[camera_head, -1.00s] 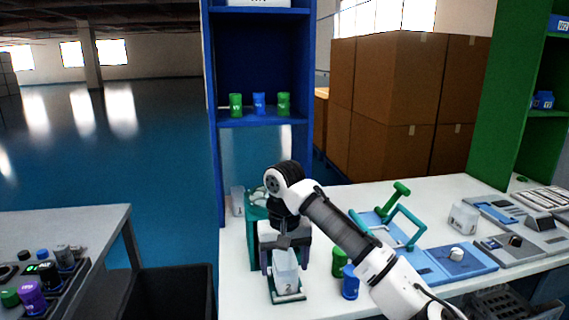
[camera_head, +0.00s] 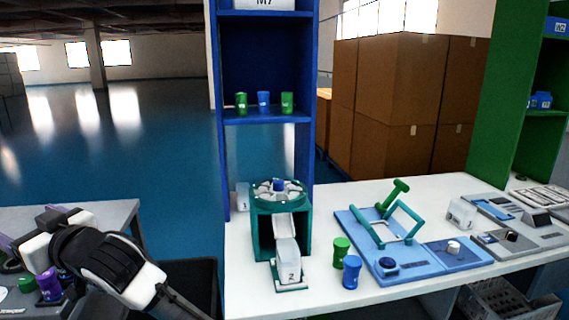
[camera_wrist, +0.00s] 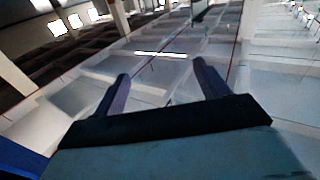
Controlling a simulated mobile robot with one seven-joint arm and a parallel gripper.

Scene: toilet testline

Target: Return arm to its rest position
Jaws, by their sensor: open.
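My arm (camera_head: 105,268) is folded at the lower left of the head view. My gripper (camera_head: 20,240) points to the left, over the grey table. In the wrist view my gripper (camera_wrist: 160,85) shows two fingers spread apart with nothing between them, facing the ceiling and windows. The green dispenser (camera_head: 262,235) with its round top and a white box marked 2 (camera_head: 289,262) stands on the white bench, clear of my arm.
A green can (camera_head: 341,252) and a blue can (camera_head: 351,272) stand beside a blue fixture (camera_head: 440,255) on the white bench (camera_head: 320,300). A blue shelf (camera_head: 265,60) rises behind. A grey table (camera_head: 110,212) and dark bin (camera_head: 190,280) are at left.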

